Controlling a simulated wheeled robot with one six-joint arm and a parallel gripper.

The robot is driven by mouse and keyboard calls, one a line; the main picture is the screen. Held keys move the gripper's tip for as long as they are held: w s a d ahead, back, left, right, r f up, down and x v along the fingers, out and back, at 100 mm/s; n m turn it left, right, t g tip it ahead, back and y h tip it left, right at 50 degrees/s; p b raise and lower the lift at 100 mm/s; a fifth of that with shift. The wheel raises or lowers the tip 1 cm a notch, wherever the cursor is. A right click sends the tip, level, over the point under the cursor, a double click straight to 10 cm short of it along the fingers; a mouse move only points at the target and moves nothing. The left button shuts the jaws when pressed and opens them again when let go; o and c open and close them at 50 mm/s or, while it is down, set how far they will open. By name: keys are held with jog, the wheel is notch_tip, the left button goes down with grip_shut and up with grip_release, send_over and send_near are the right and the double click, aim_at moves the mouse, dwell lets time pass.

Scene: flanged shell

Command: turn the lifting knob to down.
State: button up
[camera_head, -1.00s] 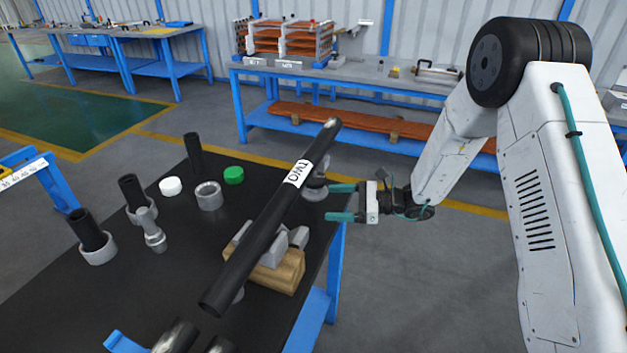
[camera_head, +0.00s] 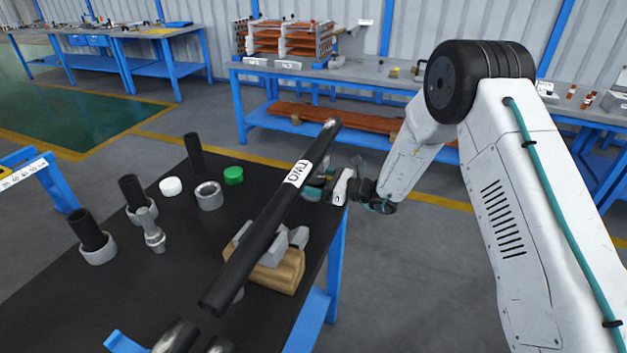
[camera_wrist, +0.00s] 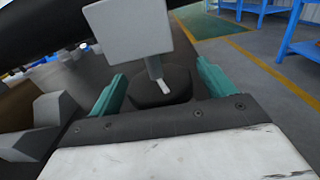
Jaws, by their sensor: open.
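A dark, faceted knob (camera_wrist: 170,84) with a white mark shows in the wrist view, under a grey plate (camera_wrist: 125,28) on a short stem. My gripper (camera_wrist: 160,88) is open, with one teal finger on each side of the knob. I cannot tell whether either finger touches it. In the head view my gripper (camera_head: 318,184) is at the right edge of the black table, just right of the long black pipe (camera_head: 262,230) labelled "TWO". The pipe and my gripper mostly hide the knob there.
The pipe lies tilted over grey V-blocks (camera_head: 298,237) on a wooden block (camera_head: 275,272). Grey rings, short black tubes, a white cap (camera_head: 171,187) and a green cap (camera_head: 233,175) stand left on the table (camera_head: 130,285). The floor right of the table is clear.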

jog(key=c, duration=1)
jog(key=shift+o, duration=0.2)
jog(key=shift+g, duration=0.3)
jog(key=n+g, duration=0.2)
jog(key=g, duration=0.2)
jog(key=n+g, duration=0.3)
jog(key=shift+g+y, duration=0.4)
jog(key=n+g+h, duration=0.1)
jog(key=n+g, duration=0.2)
jog(key=g, duration=0.1)
jog(key=n+g+h, duration=0.2)
jog(key=g, duration=0.1)
jog(key=shift+s+n+g, duration=0.1)
jog(key=shift+n+g, duration=0.3)
jog(key=o, duration=1)
jog(key=shift+c, duration=0.2)
